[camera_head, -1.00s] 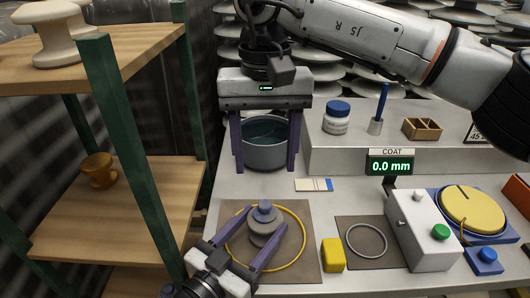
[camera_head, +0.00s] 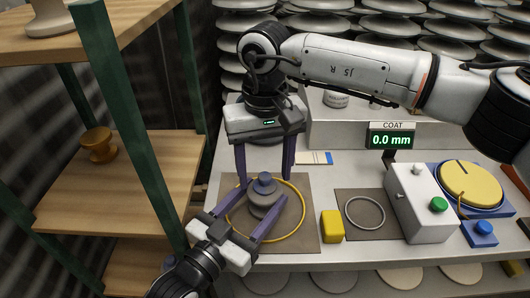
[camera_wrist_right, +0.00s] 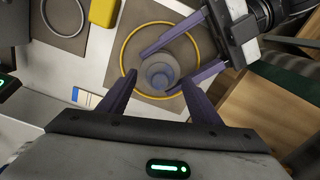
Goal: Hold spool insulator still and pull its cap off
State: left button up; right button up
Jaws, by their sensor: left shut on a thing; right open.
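The spool insulator (camera_head: 262,203) is a small grey stepped spool. It stands upright on a brown mat inside a yellow ring (camera_head: 304,208). Its blue-grey cap (camera_head: 264,180) sits on top. My left gripper (camera_head: 265,194) comes in from the lower left and is shut on the spool's body. My right gripper (camera_head: 265,177) points down, open and empty, with its fingertips just behind and above the cap. In the right wrist view the cap (camera_wrist_right: 161,79) lies between the right fingers, apart from both, and the left gripper (camera_wrist_right: 157,73) reaches in from the upper right.
A yellow block (camera_head: 332,227) and a grey ring (camera_head: 365,213) lie to the right. Beyond are a white box (camera_head: 420,212) with a green button and a yellow dial (camera_head: 470,185). A wooden shelf (camera_head: 120,195) with a golden cup (camera_head: 98,145) stands at the left.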

aim_at(265, 175)
jog(key=shift+f, duration=0.45)
jog(key=shift+c, duration=0.2)
jog(key=c, duration=1.2)
jog(key=shift+r, duration=0.1)
jog(key=shift+c, duration=0.2)
jog(key=shift+r, duration=0.15)
jog(key=shift+r, duration=0.95)
jog(key=shift+r, duration=2.05)
pick_arm(q)
jog(key=o, duration=1.6)
